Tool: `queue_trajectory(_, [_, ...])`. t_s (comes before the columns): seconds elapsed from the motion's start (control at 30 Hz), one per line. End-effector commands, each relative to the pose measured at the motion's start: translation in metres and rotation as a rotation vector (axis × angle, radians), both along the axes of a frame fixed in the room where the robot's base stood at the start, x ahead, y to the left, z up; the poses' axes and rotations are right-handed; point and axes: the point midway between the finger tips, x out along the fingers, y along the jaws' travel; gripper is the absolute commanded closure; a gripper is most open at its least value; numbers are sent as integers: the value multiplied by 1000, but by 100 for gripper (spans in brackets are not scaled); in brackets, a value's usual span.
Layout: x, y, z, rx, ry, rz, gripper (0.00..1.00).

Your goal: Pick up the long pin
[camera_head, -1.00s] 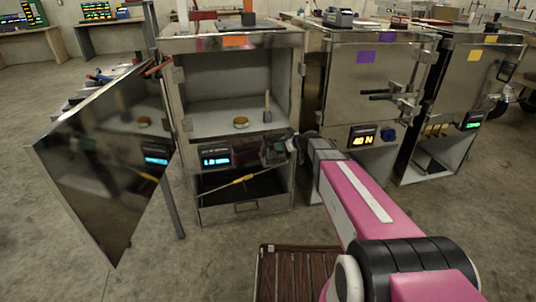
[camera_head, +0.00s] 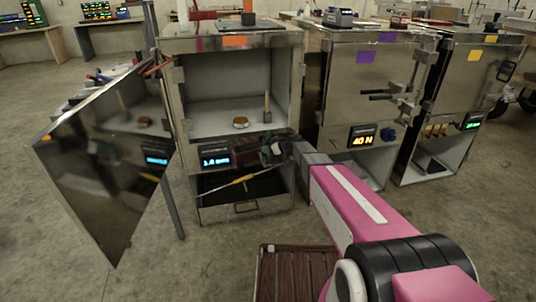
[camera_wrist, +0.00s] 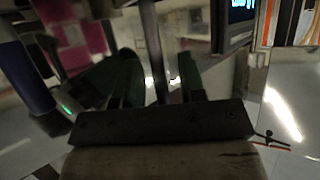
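An upright slender rod (camera_head: 267,106), probably the long pin, stands on the shelf of the open metal cabinet (camera_head: 238,41). My gripper (camera_head: 270,152) is in front of the cabinet, just below the rod in the head view, and its fingertips are hard to make out there. In the wrist view my gripper (camera_wrist: 152,82) has its two dark green fingers apart. A grey vertical rod (camera_wrist: 151,45) shows between them with gaps on both sides. I cannot tell whether it is the same rod or how far beyond the fingers it stands.
A small round brown item (camera_head: 241,122) sits left of the rod. The cabinet door (camera_head: 105,165) hangs open at left. A yellow stick (camera_head: 238,182) lies across the lower drawer (camera_head: 246,208). Floor at front left is clear.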

Motion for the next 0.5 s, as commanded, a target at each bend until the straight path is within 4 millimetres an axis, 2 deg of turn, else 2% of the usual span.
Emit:
queue_trajectory(0.03, [0,0,0,0,0,0,80])
queue_trajectory(0.1, [0,0,0,0,0,0,100])
queue_trajectory(0.5, [0,0,2,1,0,1,100])
